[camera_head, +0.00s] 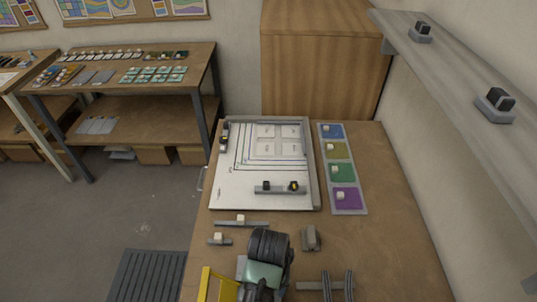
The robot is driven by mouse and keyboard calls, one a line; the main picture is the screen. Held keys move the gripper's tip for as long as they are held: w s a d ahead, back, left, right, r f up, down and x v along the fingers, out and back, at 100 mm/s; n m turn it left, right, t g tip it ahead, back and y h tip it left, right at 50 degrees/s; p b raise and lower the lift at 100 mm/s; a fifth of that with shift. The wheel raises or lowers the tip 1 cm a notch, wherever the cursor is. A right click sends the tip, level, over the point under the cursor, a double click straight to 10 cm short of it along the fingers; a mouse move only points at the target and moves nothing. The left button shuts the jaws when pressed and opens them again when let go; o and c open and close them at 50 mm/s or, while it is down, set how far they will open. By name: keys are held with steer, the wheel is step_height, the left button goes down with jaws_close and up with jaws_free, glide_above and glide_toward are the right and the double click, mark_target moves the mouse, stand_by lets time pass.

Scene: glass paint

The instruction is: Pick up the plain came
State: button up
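Two thin grey strips lie on the wooden table in front of the white board. The longer strip (255,223) has a white cube on it. The shorter strip (226,242) also carries a white cube. Another grey bar (272,189) lies across the lower part of the board with two dark knobs, one marked yellow. I cannot tell which of these is the plain came. My dark and greenish arm end (266,262) is at the bottom centre, just right of the strips in the picture. Its fingers cannot be made out, and it hides part of the table.
The white board (232,188) has a raised frame and a pale four-part panel. A tray (358,209) of coloured squares stands right of it. A grey block (311,239) and a dark railed fixture (338,285) are near my arm. A shelf (440,75) overhangs at right.

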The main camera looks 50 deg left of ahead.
steer(key=shift+s+f+p, duration=0.1)
steer(key=shift+f+p, duration=0.65)
steer(key=shift+f, duration=1.85)
steer(key=shift+c, duration=0.3)
jaws_close()
